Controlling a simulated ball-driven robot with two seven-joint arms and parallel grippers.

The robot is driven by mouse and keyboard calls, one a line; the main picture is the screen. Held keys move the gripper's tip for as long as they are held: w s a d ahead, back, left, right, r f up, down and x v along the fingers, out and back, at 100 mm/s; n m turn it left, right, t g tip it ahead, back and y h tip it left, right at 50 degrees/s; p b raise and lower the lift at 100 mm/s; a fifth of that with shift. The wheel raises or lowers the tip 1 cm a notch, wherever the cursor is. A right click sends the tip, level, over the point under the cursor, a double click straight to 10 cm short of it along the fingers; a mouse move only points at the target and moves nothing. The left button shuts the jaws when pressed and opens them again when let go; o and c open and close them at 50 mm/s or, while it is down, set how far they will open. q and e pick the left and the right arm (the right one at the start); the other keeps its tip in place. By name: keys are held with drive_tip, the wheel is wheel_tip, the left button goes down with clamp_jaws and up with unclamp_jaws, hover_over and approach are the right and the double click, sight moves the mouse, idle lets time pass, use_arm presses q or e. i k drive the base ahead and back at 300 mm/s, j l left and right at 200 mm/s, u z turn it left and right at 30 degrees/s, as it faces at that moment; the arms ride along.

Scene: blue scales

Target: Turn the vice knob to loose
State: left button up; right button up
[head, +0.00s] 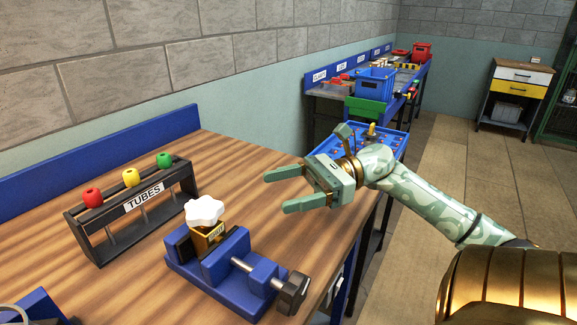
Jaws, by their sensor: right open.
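A blue vice (222,267) sits on the wooden workbench in the head view. Its dark knob (292,292) is at the right end of a metal screw, near the bench's right edge. A yellow block with a white lobed handle (204,211) stands between the jaws. My right gripper (276,190) is open and empty, above and to the right of the vice, fingers pointing left. It is apart from the knob. My left gripper is not in view.
A black rack labelled TUBES (141,199), with red, yellow and green balls on top, stands left of the vice. A blue object (38,306) is at the lower left. Another bench with blue bins (375,82) stands farther back.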

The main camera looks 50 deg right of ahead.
sight(293, 293)
drive_tip(key=k+l, duration=0.1)
drive_tip(key=l, duration=0.25)
drive_tip(key=k+l, duration=0.15)
drive_tip(key=l, duration=0.15)
drive_tip(key=k+l, duration=0.1)
drive_tip(key=l, duration=0.25)
drive_tip(key=k+l, duration=0.1)
drive_tip(key=l, duration=0.2)
